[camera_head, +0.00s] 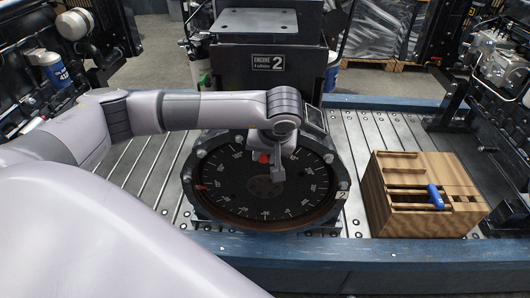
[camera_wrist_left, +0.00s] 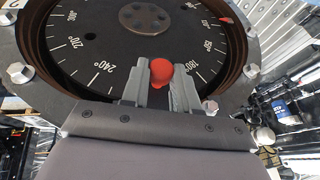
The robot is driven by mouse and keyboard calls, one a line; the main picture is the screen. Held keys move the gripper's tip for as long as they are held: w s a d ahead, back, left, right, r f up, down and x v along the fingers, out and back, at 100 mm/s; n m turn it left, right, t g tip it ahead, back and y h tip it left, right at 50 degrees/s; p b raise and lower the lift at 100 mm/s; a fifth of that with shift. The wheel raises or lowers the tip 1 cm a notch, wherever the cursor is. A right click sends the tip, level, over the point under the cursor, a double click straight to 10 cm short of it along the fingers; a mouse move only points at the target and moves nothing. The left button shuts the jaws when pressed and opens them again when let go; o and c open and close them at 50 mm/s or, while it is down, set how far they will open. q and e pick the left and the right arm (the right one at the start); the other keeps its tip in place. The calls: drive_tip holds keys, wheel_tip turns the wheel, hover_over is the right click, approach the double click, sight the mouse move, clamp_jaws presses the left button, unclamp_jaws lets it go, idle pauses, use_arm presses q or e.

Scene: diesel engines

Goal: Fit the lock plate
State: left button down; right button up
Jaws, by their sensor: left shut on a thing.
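My left gripper (camera_head: 272,165) reaches over the black degree-marked disc (camera_head: 235,180) from above. In the left wrist view its two grey fingers (camera_wrist_left: 160,88) are closed on a red rounded knob (camera_wrist_left: 161,73), near the 180 to 240 degree marks. The knob also shows as a small red spot (camera_head: 263,158) beside the fingers in the head view. I cannot tell whether it touches the disc, or whether it belongs to the lock plate. No separate lock plate can be made out. My right gripper is not in view.
A wooden holder (camera_head: 420,222) with slots and a blue-handled tool (camera_head: 435,196) stands to the right on the slatted bench. A second red mark (camera_head: 203,187) sits at the disc's left edge. Dark engine 2 (camera_head: 268,65) rises behind; the blue bench rail (camera_head: 330,252) runs along the front.

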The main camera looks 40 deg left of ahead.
use_arm(q)
drive_tip(key=shift+f, duration=0.1)
drive_tip(key=c, duration=0.8)
unclamp_jaws()
drive_tip(key=shift+c, duration=0.3)
drive_tip(key=p+v, duration=0.4)
drive_tip(key=v, duration=0.3)
